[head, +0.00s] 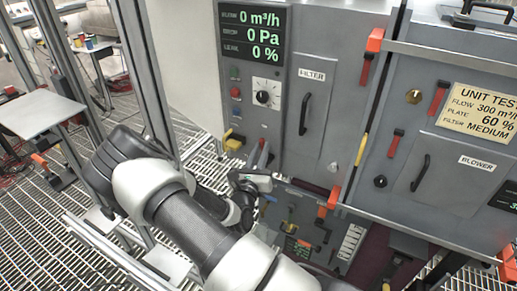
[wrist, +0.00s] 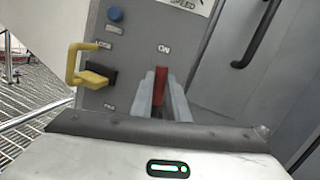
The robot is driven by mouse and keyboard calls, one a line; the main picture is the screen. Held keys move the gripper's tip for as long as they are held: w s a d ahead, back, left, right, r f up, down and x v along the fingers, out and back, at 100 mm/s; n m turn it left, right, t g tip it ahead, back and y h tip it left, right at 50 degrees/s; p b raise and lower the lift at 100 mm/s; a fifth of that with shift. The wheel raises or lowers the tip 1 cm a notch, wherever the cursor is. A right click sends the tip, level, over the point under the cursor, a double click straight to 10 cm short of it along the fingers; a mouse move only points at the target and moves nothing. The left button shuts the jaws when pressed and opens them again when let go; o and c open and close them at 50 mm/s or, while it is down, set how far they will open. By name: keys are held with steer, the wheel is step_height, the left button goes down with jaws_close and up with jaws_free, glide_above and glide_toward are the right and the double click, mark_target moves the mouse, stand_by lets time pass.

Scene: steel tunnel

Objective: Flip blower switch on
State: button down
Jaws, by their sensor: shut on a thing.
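A red switch lever (wrist: 160,90) stands upright between my fingers in the wrist view, just below a white ON label (wrist: 164,48) on a grey panel. My gripper (wrist: 161,78) is shut on this lever, one finger on each side. In the head view my gripper (head: 260,158) is at the lower part of the left grey cabinet, below the display (head: 252,34). The display reads 0 m³/h, 0 Pa and 0 %. The lever's base is hidden in the wrist view by my gripper.
A yellow handle (wrist: 84,68) and a blue knob (wrist: 116,15) are left of the lever. A filter door handle (head: 305,114) is to the right. The blower cabinet (head: 455,190) stands further right. An open grated floor (head: 60,225) lies at left.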

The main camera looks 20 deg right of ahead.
steer(key=shift+s+m, duration=0.1)
steer(key=shift+m, duration=0.2)
steer(key=c, duration=1.7)
jaws_free()
steer(key=shift+d, duration=0.1)
steer(key=shift+s, duration=0.1)
steer(key=v, duration=1.7)
steer(key=shift+f+p, duration=0.2)
steer(key=shift+p, duration=0.2)
